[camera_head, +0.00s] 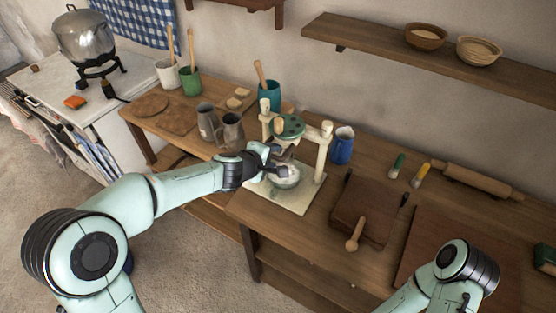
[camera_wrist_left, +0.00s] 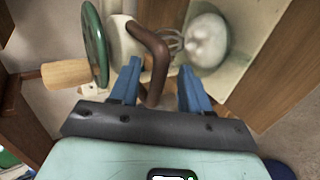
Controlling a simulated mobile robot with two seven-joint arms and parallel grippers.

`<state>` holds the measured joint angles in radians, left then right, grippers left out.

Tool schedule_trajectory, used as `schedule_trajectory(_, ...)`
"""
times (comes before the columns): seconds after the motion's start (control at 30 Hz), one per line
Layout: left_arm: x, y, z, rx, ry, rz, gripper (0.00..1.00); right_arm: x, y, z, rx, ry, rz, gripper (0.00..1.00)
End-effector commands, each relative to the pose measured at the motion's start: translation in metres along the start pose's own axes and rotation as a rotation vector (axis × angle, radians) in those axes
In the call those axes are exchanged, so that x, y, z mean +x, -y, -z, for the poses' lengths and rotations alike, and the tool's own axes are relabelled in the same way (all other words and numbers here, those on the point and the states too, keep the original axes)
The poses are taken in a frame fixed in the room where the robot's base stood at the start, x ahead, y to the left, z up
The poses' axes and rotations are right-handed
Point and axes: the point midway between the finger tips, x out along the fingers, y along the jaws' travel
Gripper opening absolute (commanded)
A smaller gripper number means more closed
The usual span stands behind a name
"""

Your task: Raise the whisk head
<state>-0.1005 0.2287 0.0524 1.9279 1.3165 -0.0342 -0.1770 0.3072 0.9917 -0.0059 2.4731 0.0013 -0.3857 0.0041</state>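The whisk stand (camera_head: 321,160) is a cream frame on a pale base on the wooden counter. It carries a green wheel (camera_head: 289,126), and a wooden handle on the wheel shows in the left wrist view (camera_wrist_left: 66,74). A whisk (camera_wrist_left: 174,42) reaches down to a white mound in the bowl (camera_head: 285,181). A curved brown lever (camera_wrist_left: 155,60) stands between the two blue fingers of my left gripper (camera_wrist_left: 160,86). The fingers are apart, with gaps visible on both sides of the lever. My right arm shows at lower right; its gripper is not seen.
Metal jugs (camera_head: 231,133) stand left of the whisk stand and a blue jug (camera_head: 342,147) to its right. A teal crock (camera_head: 269,98) is behind. A brown board (camera_head: 362,207) and rolling pin (camera_head: 470,181) lie to the right. A shelf (camera_head: 440,62) hangs above.

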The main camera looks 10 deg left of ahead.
Motion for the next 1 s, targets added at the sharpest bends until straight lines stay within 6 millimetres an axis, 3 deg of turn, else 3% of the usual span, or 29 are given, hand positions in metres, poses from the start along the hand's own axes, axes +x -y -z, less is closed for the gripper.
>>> schedule_trajectory(0.17, -0.008, -0.002, 0.0, 0.001, 0.0, -0.002, 0.47, -0.003, 0.002, 0.002, -0.001, -0.002, 0.001, 0.47)
schedule_trajectory(0.7, -0.062, -0.004, 0.001, 0.002, -0.001, -0.004, 0.47, -0.024, 0.015, 0.02, -0.009, -0.025, 0.009, 0.47)
schedule_trajectory(1.0, -0.07, -0.001, 0.0, 0.002, 0.0, -0.001, 0.47, -0.026, 0.017, 0.022, -0.01, -0.029, 0.01, 0.47)
